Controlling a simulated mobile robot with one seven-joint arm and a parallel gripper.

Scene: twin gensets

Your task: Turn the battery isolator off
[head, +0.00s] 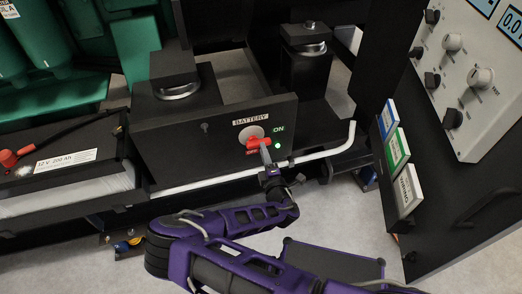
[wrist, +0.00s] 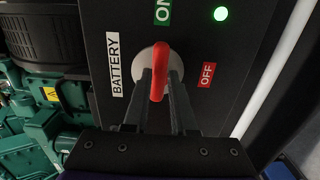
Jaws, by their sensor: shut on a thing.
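The battery isolator is a red handle (head: 258,142) on a round grey disc (head: 251,132), mounted on a black panel under a BATTERY label. In the wrist view the red handle (wrist: 159,70) lies in line with the ON label (wrist: 162,12), with the red OFF label (wrist: 207,75) to one side. A green lamp (wrist: 221,14) beside the labels is lit. My gripper (wrist: 159,90) is shut on the handle, one dark finger on each side; it also shows at the panel in the head view (head: 265,155). The fingers hide part of the disc.
A white pipe (head: 315,153) runs just below and right of the panel. A battery (head: 66,160) with a red terminal stands at left. A control cabinet (head: 468,80) with knobs and coloured cards (head: 398,148) stands at right.

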